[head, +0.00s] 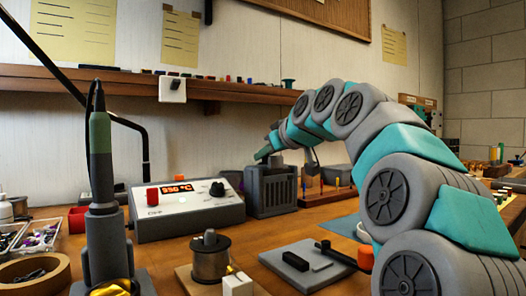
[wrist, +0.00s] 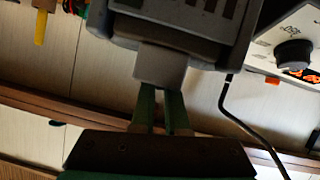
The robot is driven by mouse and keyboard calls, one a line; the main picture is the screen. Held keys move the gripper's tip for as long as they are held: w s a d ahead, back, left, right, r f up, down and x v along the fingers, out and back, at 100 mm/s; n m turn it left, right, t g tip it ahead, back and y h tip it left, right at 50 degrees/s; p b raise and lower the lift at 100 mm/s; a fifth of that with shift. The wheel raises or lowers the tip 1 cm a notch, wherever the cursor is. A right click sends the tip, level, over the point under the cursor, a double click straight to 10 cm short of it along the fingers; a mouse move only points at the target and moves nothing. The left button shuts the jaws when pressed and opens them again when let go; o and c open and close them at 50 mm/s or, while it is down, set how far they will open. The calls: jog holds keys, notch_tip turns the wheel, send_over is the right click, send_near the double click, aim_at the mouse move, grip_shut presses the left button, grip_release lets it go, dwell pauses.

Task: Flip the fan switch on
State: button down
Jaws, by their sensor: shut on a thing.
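A dark grey box with slatted sides (head: 272,192), which looks like the fan unit, stands on the bench right of the soldering station. It also shows at the top of the wrist view (wrist: 190,22). A small grey block (wrist: 161,65) sticks out from it. My gripper (wrist: 161,92) has its two green fingers shut on this block. In the head view my gripper (head: 263,153) is just above the box, and the block is too small to make out there. A white plate with a dark switch (head: 172,89) is on the shelf edge, apart from my gripper.
The soldering station (head: 186,210) with a red display stands left of the box. A soldering iron in its stand (head: 101,190) is in the left foreground. A wooden rack (head: 327,192) is right of the box. A black cable (wrist: 228,108) runs near my gripper.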

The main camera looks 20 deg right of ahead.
jog(key=shift+w+d+r+m+y+p, duration=0.1)
jog(key=shift+d+m+y+p, duration=0.15)
jog(key=shift+m+y+p, duration=0.25)
jog(key=shift+d+r+m+y+p, duration=0.1)
jog(key=shift+d+m+y+p, duration=0.15)
jog(key=shift+m, duration=0.45)
jog(key=shift+w+d+f+m+y+p, duration=0.15)
jog(key=shift+d+m+y+p, duration=0.3)
jog(key=shift+m+y+p, duration=0.5)
jog(key=shift+f+m, duration=0.1)
jog(key=shift+m, duration=0.15)
jog(key=c, duration=1.2)
grip_release()
jog(key=b+v, duration=0.1)
jog(key=v, duration=0.7)
